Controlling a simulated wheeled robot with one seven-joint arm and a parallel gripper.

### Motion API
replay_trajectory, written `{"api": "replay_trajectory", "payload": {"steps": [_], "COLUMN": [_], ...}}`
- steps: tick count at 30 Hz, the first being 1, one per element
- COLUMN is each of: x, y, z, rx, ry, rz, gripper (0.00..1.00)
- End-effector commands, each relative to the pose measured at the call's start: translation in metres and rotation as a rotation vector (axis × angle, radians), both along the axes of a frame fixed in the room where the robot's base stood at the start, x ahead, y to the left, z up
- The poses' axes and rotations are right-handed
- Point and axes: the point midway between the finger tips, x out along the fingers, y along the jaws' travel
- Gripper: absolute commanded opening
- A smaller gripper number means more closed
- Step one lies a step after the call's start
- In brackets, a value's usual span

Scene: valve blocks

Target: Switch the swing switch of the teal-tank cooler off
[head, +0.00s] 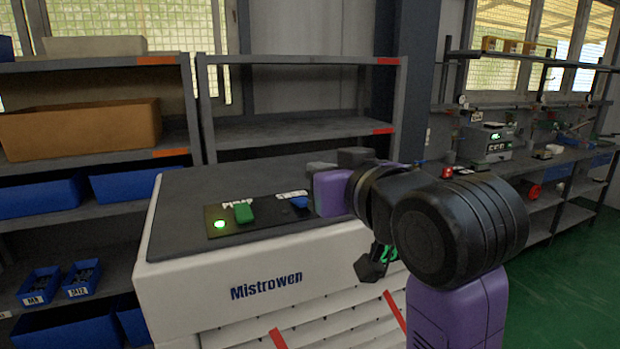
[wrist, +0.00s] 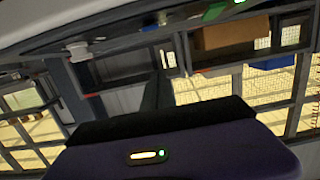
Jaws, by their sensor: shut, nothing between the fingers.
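The cooler (head: 200,285) is a white cabinet with a dark top, lettered "Mistrowen"; no teal tank shows. Its dark panel (head: 262,227) bears a lit green lamp (head: 219,224), a green switch (head: 243,212) under a "PUMP" label and a blue switch (head: 299,202) under a partly readable label, apparently the swing switch. I cannot tell the blue switch's position. My gripper (head: 356,156) is shut and empty, beyond its purple body, above and right of the blue switch. In the wrist view my gripper (wrist: 160,118) spans the bottom; a green part (wrist: 216,11) shows at the top.
Grey shelves (head: 300,130) with blue bins and an orange-brown box (head: 80,128) stand behind and left. A workbench (head: 560,165) with instruments runs along the right. Green floor (head: 570,290) is clear at the lower right. My arm hides the cooler's right side.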

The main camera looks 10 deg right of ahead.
Motion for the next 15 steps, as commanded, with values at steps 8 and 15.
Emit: {"api": "replay_trajectory", "payload": {"steps": [8,15], "x": [-0.021,-0.021], "y": [-0.004,-0.004], "z": [0.009,0.009], "rx": [0.001,0.001], "ry": [-0.001,0.000], "rz": [0.000,-0.001], "gripper": [0.00,0.00]}}
